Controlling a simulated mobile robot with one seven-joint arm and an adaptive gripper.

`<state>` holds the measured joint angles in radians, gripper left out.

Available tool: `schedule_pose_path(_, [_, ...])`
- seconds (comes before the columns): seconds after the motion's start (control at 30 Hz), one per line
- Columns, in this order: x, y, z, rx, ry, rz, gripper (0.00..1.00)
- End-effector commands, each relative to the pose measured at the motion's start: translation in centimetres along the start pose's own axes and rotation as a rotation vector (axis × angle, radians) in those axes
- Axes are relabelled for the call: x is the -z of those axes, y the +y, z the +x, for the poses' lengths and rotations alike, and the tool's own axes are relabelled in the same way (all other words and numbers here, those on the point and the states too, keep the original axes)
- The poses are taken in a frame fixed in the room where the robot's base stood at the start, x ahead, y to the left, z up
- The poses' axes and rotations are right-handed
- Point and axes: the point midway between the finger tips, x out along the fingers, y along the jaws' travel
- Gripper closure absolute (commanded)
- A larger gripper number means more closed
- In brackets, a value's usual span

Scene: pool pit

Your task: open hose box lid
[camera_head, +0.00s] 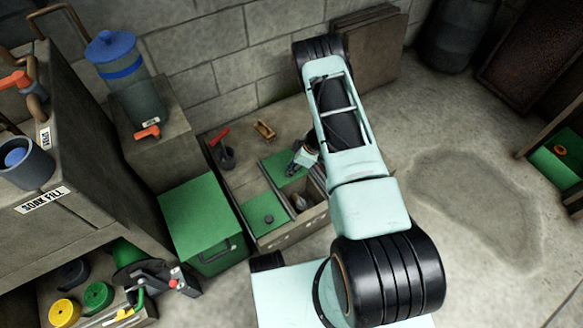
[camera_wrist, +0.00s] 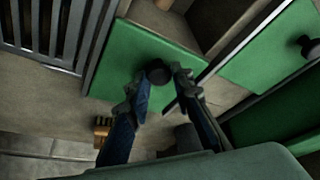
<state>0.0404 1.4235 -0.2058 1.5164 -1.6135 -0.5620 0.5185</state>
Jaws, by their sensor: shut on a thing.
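A flat green lid (camera_head: 279,163) lies on the low wooden box (camera_head: 284,239) in the head view. It shows larger in the wrist view (camera_wrist: 117,58), with a round black knob (camera_wrist: 157,72). My gripper (camera_wrist: 163,86) has its two fingers on either side of this knob and is shut on it. In the head view my gripper (camera_head: 301,160) is small and partly covers the lid, hiding the knob. A second green lid (camera_head: 257,218) with a dark knob lies nearer on the same box; it also shows in the wrist view (camera_wrist: 265,50).
An open compartment (camera_head: 304,201) with something inside lies beside the lids. A green box (camera_head: 205,215) stands to the left. A wooden clamp-like item (camera_head: 264,130) and a dark cup (camera_head: 227,158) are behind the lids. Floor at right (camera_head: 470,200) is clear.

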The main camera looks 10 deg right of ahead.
Motion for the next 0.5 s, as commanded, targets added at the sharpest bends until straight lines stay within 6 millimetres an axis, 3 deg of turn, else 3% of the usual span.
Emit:
schedule_pose_path(0.13, [-0.13,0.04,-0.03,-0.001,-0.002,0.000,1.00])
schedule_pose_path(0.17, [-0.13,0.04,-0.03,-0.001,-0.002,0.000,0.77])
schedule_pose_path(0.3, [-0.11,0.02,-0.02,-0.001,-0.002,0.000,0.62])
schedule_pose_path(0.5, [-0.07,-0.01,0.00,0.000,-0.001,0.000,0.62])
